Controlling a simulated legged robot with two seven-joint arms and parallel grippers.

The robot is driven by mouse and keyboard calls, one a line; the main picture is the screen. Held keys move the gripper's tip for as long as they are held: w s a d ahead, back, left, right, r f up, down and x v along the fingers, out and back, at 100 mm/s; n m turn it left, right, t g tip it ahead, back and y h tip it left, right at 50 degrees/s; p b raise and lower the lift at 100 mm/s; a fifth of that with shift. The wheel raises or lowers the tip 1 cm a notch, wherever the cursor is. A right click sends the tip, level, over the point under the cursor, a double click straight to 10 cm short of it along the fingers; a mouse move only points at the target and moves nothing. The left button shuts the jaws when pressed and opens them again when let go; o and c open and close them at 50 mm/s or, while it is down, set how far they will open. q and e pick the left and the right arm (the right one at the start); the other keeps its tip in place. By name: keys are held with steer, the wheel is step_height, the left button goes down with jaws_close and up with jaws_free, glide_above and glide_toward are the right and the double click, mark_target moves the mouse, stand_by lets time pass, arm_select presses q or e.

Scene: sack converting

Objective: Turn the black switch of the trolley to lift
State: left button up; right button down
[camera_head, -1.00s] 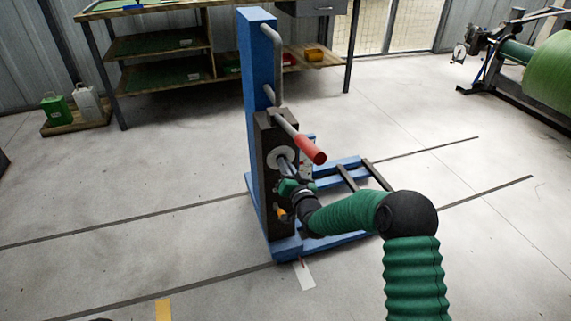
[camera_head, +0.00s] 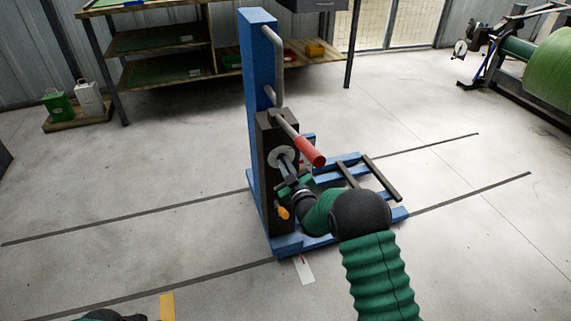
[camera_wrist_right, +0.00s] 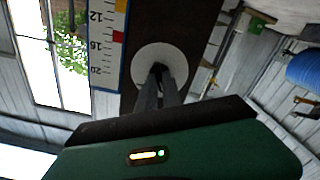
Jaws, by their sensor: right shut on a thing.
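The trolley is a blue upright frame (camera_head: 258,60) with a dark panel (camera_head: 283,130) on its front. A pale round dial (camera_head: 275,155) sits on that panel; it also shows in the wrist view (camera_wrist_right: 176,56). The black switch (camera_wrist_right: 157,69) is at the dial's middle, mostly hidden by the fingers. My right gripper (camera_head: 289,170) is shut on the switch; its two fingers (camera_wrist_right: 158,84) point into the dial in the wrist view. Only a dark green and black part of my left arm shows at the bottom left of the head view; its gripper does not show.
A lever with a red grip (camera_head: 312,152) sticks out just above my right gripper. An orange knob (camera_head: 283,212) is below it. The trolley's dark forks (camera_head: 380,177) lie low behind my arm.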

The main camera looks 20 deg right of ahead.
steer(key=shift+f+n, duration=0.25)
steer(key=shift+n, duration=1.45)
steer(key=shift+s+a+f, duration=0.1)
steer(key=c, duration=1.5)
jaws_free()
steer(key=shift+p, duration=0.3)
steer(key=shift+r, duration=0.25)
steer(key=s+p, duration=0.2)
steer(key=s, duration=0.3)
steer(key=s+p, duration=0.2)
steer(key=s, duration=0.4)
steer(key=s+p, duration=0.2)
steer(key=s, duration=0.3)
steer(key=shift+s+d+f, duration=0.1)
steer(key=shift+s+d, duration=0.25)
